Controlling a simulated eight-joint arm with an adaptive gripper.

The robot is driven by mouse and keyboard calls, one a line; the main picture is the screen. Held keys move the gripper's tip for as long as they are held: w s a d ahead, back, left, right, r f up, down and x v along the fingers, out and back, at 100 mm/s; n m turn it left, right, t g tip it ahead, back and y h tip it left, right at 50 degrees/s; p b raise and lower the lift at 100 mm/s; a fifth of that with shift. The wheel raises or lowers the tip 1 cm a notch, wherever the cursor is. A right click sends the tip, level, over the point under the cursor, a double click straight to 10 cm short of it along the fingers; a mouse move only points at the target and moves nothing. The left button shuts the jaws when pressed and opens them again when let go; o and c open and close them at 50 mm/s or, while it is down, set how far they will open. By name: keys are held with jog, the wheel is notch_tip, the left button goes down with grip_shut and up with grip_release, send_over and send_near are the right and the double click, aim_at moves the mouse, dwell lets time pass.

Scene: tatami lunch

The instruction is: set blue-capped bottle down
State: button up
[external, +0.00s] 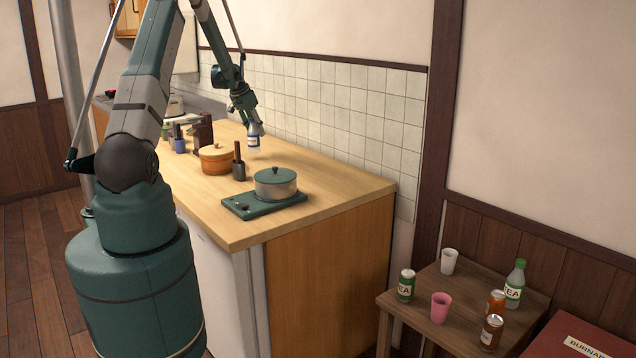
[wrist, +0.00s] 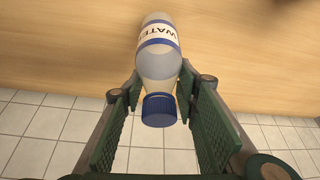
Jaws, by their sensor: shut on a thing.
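The blue-capped bottle (wrist: 160,66) is clear, with a white and blue WATER label. Its blue cap (wrist: 159,110) faces the wrist camera, between the green finger pads. My gripper (wrist: 160,86) is shut on the bottle near its neck and shoulder. In the external view, my gripper (external: 251,115) holds the bottle (external: 254,139) roughly upright, cap up, over the back part of the wooden counter (external: 330,190), near the tiled wall. The bottle's base is close to the countertop. I cannot tell whether it touches.
A dark pepper-mill-like object (external: 239,165), an orange lidded pot (external: 216,160) and a steel pot (external: 275,184) on a green burner (external: 243,207) stand nearer the front. Several items cluster left. The white tiled wall (external: 340,105) borders the back. Countertop right of the bottle is clear.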

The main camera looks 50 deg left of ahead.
aim_at(257, 136)
jog(key=shift+f, duration=1.55)
jog(key=shift+f, duration=0.2)
jog(key=o, duration=0.9)
jog(key=shift+r, duration=0.3)
jog(key=shift+v, duration=5.95)
